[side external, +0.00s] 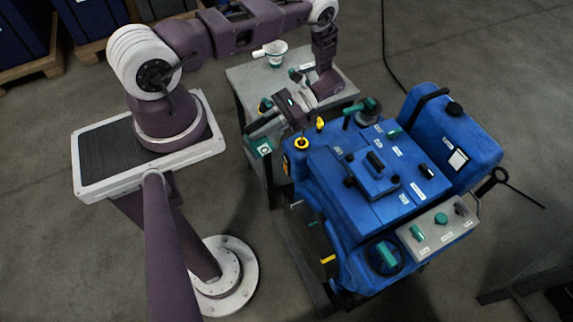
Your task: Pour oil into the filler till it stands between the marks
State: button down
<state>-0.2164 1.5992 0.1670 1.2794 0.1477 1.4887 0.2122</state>
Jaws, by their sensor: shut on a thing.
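The blue diesel engine (335,185) stands at the centre right. At its upper left corner is a round opening with a yellow ring (301,143), which looks like the filler. A small yellow handle (320,123) stands close to its right. My gripper (288,115) is over the engine's upper left corner, shut on a grey and green container (263,146) that looks like the oil can. The can hangs tilted just left of the filler, partly hidden by my gripper. I cannot tell whether oil is flowing. The oil level and its marks cannot be made out.
A grey side table (245,78) behind my gripper carries a white funnel-like vessel (275,52) with a green band. The engine has a blue tank (450,125) and a grey control panel (440,226) at the right. The floor at the lower left is mostly clear.

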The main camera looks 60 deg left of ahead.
dwell(0.6)
jog(key=shift+w+r, duration=0.2)
jog(key=shift+r, duration=0.05)
dwell(0.9)
jog(key=shift+w+r+g, duration=0.2)
jog(key=shift+r+g, duration=0.05)
jog(key=shift+g, duration=0.15)
dwell(0.4)
jog(key=shift+s+f+t, duration=0.55)
jog(key=shift+f+t, duration=0.1)
jog(key=shift+f, duration=0.2)
jog(key=shift+s+f+t, duration=0.5)
jog(key=shift+f+t, duration=0.15)
jog(key=shift+f, duration=0.15)
